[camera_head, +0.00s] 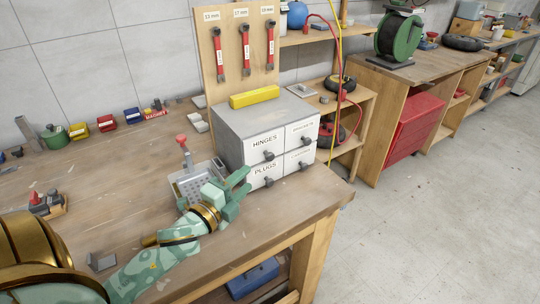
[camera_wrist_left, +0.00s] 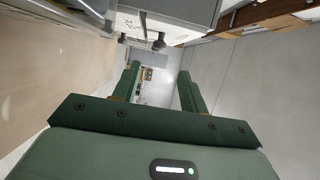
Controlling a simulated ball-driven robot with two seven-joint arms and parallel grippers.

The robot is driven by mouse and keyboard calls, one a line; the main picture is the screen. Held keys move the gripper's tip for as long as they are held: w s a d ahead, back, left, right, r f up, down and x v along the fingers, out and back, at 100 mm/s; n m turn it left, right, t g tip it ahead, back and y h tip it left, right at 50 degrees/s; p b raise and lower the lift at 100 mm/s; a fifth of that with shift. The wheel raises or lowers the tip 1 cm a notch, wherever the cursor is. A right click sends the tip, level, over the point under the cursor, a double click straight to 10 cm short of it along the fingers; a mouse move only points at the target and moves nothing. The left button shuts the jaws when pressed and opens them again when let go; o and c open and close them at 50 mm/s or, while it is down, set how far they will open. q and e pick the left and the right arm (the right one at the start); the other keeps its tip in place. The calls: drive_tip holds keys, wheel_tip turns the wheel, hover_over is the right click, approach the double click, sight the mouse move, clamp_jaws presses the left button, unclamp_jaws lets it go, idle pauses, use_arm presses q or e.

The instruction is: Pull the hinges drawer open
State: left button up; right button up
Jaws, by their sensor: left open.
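The hinges drawer (camera_head: 264,146) is the upper left front of a small grey cabinet with white fronts. It looks shut and has a dark knob (camera_head: 269,156). The cabinet (camera_head: 262,112) stands on the wooden workbench near its right end. My left gripper (camera_head: 242,181) is open and empty, in front of the lower left drawer marked plugs (camera_head: 264,170), below and left of the hinges knob. In the left wrist view the two fingers (camera_wrist_left: 158,85) are spread with nothing between them, and dark knobs (camera_wrist_left: 158,43) show beyond them at the top. My right gripper is not seen.
A yellow block (camera_head: 254,97) lies on the cabinet top. A tool board (camera_head: 238,55) rises behind. Free room lies right of the bench edge.

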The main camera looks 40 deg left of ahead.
sight(270, 160)
use_arm(q)
drive_tip(key=w+b, duration=0.1)
drive_tip(key=w, duration=1)
drive_tip(key=shift+w+a+f+b, duration=0.1)
drive_tip(key=shift+f+b, duration=0.05)
drive_tip(key=shift+b, duration=0.15)
drive_tip(key=shift+w, duration=0.45)
drive_tip(key=shift+c, duration=0.3)
